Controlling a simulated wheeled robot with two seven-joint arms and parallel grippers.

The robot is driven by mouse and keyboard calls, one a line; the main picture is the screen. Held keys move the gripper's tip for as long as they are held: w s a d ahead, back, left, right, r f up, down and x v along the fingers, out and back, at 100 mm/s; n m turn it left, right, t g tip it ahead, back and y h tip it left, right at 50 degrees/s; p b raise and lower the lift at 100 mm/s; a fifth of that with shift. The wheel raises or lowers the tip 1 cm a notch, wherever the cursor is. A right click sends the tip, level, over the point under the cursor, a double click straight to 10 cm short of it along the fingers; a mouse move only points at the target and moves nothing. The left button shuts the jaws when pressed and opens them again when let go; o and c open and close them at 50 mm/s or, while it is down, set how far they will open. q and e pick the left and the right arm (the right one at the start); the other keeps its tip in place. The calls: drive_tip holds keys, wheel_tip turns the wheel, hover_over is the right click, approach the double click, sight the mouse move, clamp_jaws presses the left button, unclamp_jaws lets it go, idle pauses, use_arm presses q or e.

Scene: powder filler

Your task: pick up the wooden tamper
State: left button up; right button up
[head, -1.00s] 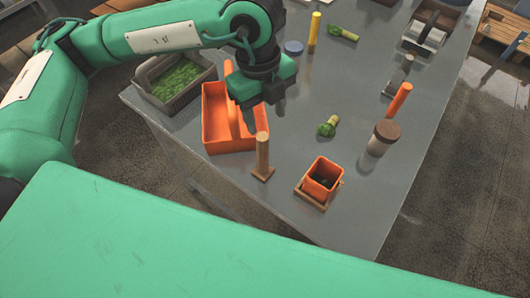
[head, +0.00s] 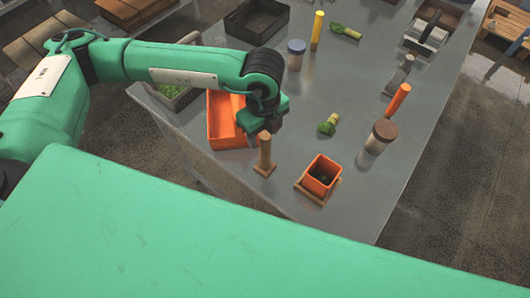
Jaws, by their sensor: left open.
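The wooden tamper (head: 265,151) stands upright on the grey table, a light wooden post on a square wooden foot, right of the orange tote. My left gripper (head: 271,127) is open and hangs just above and behind the tamper's top. Its fingers are small and dark here, and I cannot tell whether they touch the post. The tamper does not look held. My right gripper is not in view.
The orange tote (head: 226,136) stands close left of the tamper. An orange square cup (head: 322,175) on a wooden base is to the right. A brown-lidded jar (head: 380,137), a green-tipped scoop (head: 328,125) and a blue-lidded jar (head: 295,57) stand beyond.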

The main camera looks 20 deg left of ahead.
sight(265, 154)
use_arm(q)
drive_tip(key=shift+d+f+p, duration=0.15)
drive_tip(key=shift+f+p, duration=0.5)
drive_tip(key=shift+f, duration=1)
drive_tip(key=c, duration=1)
drive_tip(key=shift+r, duration=0.1)
